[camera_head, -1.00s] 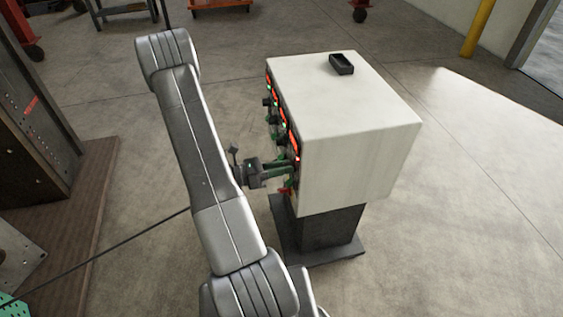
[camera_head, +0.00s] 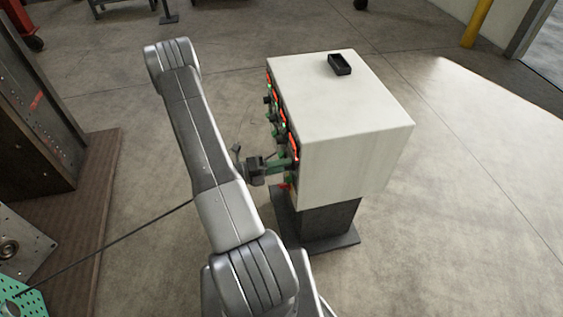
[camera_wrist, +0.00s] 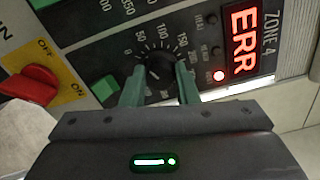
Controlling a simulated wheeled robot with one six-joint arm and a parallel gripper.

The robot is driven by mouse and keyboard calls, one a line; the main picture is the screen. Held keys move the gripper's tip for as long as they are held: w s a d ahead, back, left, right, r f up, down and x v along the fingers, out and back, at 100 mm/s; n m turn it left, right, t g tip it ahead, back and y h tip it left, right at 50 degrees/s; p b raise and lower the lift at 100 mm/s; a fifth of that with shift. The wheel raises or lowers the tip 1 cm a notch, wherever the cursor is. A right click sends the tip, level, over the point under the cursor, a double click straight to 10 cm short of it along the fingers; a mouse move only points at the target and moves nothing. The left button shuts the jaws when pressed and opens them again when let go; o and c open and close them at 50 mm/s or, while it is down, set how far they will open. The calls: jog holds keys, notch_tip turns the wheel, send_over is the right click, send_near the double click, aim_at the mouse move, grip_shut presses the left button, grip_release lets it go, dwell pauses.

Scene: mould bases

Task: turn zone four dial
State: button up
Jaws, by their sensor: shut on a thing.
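The zone four dial (camera_wrist: 160,70) is a round black knob with a scale of numbers around it, in the wrist view. Beside it a red display (camera_wrist: 243,38) reads ERR, next to the label "ZONE 4". My gripper (camera_wrist: 160,88) has its two green fingers on either side of the knob, shut on it. In the head view my gripper (camera_head: 280,164) reaches the front of the white control cabinet (camera_head: 345,110) at its near end. The dial itself is hidden there behind the gripper and arm.
A black tray (camera_head: 340,65) lies on the cabinet top. A dark machine (camera_head: 40,120) stands at the left. The floor right of the cabinet is clear.

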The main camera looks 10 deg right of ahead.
jog(key=shift+n+p, duration=0.65)
jog(key=shift+n, duration=1.35)
jog(key=o, duration=1)
jog(key=shift+c, duration=0.2)
jog(key=shift+a, duration=0.1)
jog(key=a+b, duration=0.1)
jog(key=a, duration=1.2)
jog(key=shift+s+a+b, duration=0.2)
jog(key=shift+a+b, duration=0.1)
jog(key=shift+a, duration=0.05)
